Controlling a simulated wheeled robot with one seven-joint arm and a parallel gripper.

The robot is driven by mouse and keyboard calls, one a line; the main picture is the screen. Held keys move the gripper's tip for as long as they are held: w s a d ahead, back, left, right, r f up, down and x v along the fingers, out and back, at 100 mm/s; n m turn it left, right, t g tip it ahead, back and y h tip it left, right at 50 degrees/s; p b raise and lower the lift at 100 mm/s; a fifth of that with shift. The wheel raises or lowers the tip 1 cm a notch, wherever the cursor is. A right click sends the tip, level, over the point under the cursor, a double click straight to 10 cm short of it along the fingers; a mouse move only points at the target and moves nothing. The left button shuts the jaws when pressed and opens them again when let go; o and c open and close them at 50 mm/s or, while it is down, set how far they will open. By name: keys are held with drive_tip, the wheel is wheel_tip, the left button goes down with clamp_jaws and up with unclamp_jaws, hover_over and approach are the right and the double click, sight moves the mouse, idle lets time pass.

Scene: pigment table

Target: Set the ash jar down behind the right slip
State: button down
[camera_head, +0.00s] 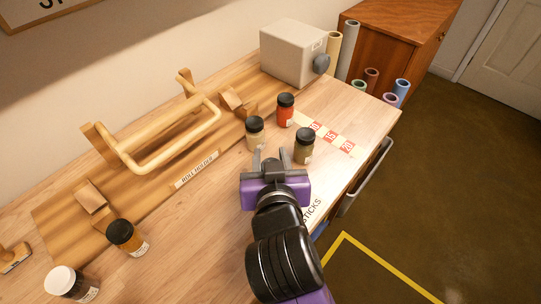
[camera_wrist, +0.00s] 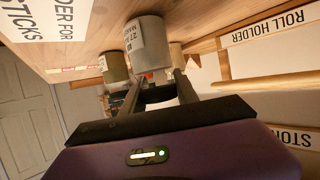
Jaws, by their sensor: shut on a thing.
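My gripper (camera_head: 271,157) is over the table, shut on a grey jar that I take for the ash jar (camera_wrist: 150,50). The jar shows large between the fingers (camera_wrist: 160,92) in the wrist view, its label turned left. In the head view my gripper hides most of it. Whether its base touches the table I cannot tell. The right slip (camera_head: 347,147), marked 20, lies beyond my gripper to the right, in a row with the middle slip (camera_head: 330,136), marked 15, and the left slip (camera_head: 315,127). The right slip looks bare.
An olive jar (camera_head: 304,149) stands close right of my gripper, a pale jar (camera_head: 255,134) just beyond it. A red jar (camera_head: 285,113) is near the left slip. The wooden roll holder (camera_head: 165,150) is left; a grey box (camera_head: 290,55) stands at the back. The table's right edge is near the slips.

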drive_tip(key=c, duration=0.9)
unclamp_jaws()
drive_tip(key=p+v, duration=0.1)
drive_tip(key=v, duration=1.1)
drive_tip(key=shift+r, duration=0.1)
